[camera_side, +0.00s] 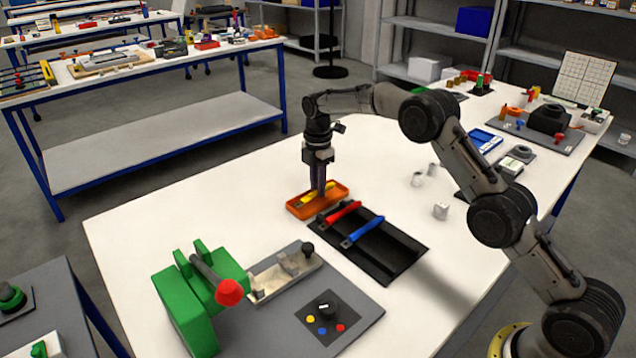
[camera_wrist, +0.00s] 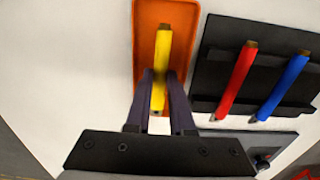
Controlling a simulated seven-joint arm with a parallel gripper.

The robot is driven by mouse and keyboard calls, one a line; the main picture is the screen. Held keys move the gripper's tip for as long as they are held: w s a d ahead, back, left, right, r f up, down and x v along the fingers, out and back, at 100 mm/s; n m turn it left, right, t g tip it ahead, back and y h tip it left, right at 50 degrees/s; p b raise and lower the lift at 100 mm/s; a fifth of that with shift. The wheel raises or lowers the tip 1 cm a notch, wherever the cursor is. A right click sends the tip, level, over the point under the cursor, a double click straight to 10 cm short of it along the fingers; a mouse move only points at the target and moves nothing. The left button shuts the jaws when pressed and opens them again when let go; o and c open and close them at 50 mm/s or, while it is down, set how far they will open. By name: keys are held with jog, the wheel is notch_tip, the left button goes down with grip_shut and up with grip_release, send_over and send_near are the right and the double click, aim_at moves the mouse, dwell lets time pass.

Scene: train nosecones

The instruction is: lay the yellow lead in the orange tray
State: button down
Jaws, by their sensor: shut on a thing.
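The yellow lead (camera_wrist: 162,48) lies lengthwise within the outline of the orange tray (camera_wrist: 146,22), its far end near the tray's far part. My gripper (camera_wrist: 160,82) is shut on the yellow lead, with one finger on each side of it. In the side view my gripper (camera_side: 318,190) points straight down over the orange tray (camera_side: 300,211), and part of the yellow lead (camera_side: 306,199) shows beside the fingers. I cannot tell whether the lead touches the tray floor.
A black rack (camera_side: 398,256) beside the tray holds a red lead (camera_side: 343,211) and a blue lead (camera_side: 362,232). A grey board (camera_side: 352,325) with a green fixture (camera_side: 190,308) and a dial stands in front. The white table is clear left of the tray.

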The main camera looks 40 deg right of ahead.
jog(key=c, duration=0.7)
grip_release()
notch_tip(320, 180, up, 14)
dwell(0.5)
